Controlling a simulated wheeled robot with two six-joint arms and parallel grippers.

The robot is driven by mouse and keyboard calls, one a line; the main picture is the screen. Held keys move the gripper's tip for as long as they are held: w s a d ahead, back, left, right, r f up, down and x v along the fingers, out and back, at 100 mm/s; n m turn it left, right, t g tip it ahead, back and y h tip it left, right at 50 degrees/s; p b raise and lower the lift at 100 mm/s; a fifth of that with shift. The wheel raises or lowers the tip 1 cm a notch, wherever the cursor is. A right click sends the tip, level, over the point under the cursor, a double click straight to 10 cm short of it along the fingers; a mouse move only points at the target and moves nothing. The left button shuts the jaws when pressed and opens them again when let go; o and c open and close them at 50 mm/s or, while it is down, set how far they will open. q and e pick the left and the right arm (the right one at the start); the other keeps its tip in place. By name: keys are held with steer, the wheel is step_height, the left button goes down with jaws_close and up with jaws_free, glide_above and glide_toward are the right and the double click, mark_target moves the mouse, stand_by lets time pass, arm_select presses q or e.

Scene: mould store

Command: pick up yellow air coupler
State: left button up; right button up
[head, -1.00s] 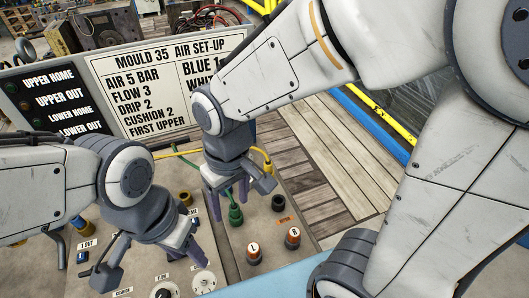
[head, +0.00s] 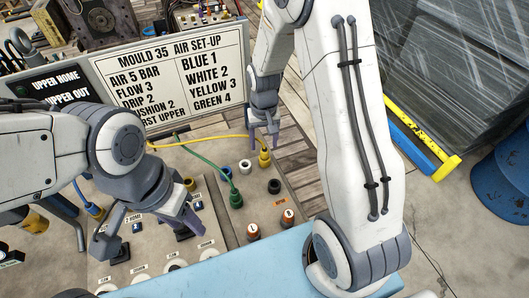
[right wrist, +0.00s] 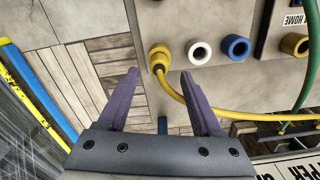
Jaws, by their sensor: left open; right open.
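The yellow air coupler (head: 264,158) stands on the grey panel, with a yellow hose running from it to the left in the head view. It also shows in the right wrist view (right wrist: 158,59), just beyond the gap between my fingertips. My right gripper (head: 263,143) is open, over the coupler, its purple fingers pointing down; it also shows in the right wrist view (right wrist: 160,75). The fingers do not appear closed around the coupler; I cannot tell whether they touch it. My left gripper (head: 150,237) is open and empty over the panel's left part.
A white port (head: 245,166), a blue port (head: 226,172) and a black port (head: 274,186) surround the coupler. A green coupler (head: 236,199) with a green hose and two orange knobs (head: 288,216) are close by. The sign board (head: 170,80) stands behind.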

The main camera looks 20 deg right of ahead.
mark_target(265, 148)
steer(key=f+p, duration=0.1)
steer(key=f, duration=0.3)
steer(key=shift+s+f, duration=0.2)
jaws_close()
steer(key=shift+r, duration=0.15)
